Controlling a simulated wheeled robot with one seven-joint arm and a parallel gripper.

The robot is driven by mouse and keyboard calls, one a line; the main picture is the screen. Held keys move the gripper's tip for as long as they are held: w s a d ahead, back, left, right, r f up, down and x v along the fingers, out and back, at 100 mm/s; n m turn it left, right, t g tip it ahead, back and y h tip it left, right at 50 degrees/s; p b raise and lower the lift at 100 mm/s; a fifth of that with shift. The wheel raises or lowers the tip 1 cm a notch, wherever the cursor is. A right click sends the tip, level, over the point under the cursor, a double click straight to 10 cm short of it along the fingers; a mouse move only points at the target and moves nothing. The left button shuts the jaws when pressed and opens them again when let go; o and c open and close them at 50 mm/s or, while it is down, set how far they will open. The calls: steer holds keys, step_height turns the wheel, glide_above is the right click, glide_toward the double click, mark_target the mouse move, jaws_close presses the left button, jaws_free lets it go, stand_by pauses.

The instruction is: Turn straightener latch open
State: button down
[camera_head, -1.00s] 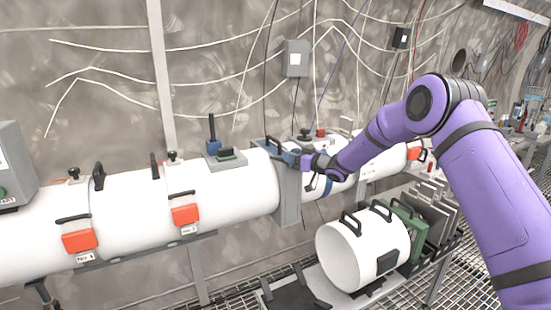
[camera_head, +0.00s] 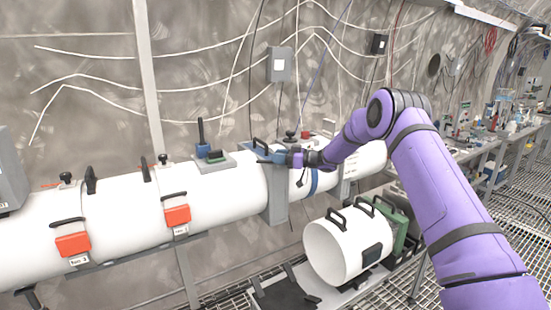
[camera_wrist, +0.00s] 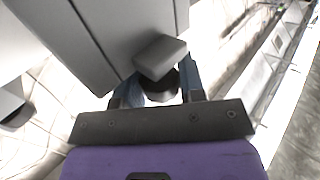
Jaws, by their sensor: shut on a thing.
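The straightener's latch, a grey block (camera_wrist: 160,57) on a dark round stem, shows in the wrist view beside a grey plate-like housing (camera_wrist: 95,40). My gripper (camera_wrist: 161,84) has its two blue-grey fingers on either side of the dark stem, shut on the latch. In the head view my gripper (camera_head: 275,157) is at the top of the grey upright housing (camera_head: 277,198) on the white pipe. A black handle (camera_head: 260,143) stands just left of it. The latch itself is too small and covered to make out in the head view.
The white pipe (camera_head: 230,188) runs along the wall, with orange clamps (camera_head: 177,215) at left. Below stands a loose white cylinder (camera_head: 335,250) with black handles, beside a green-framed part (camera_head: 400,228). A workbench (camera_head: 480,150) lies at right. Grated floor is open at lower right.

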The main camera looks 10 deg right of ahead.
steer(key=c, duration=0.7)
jaws_free()
steer(key=v, duration=1)
steer(key=shift+s+d, duration=0.2)
steer(key=shift+d, duration=0.15)
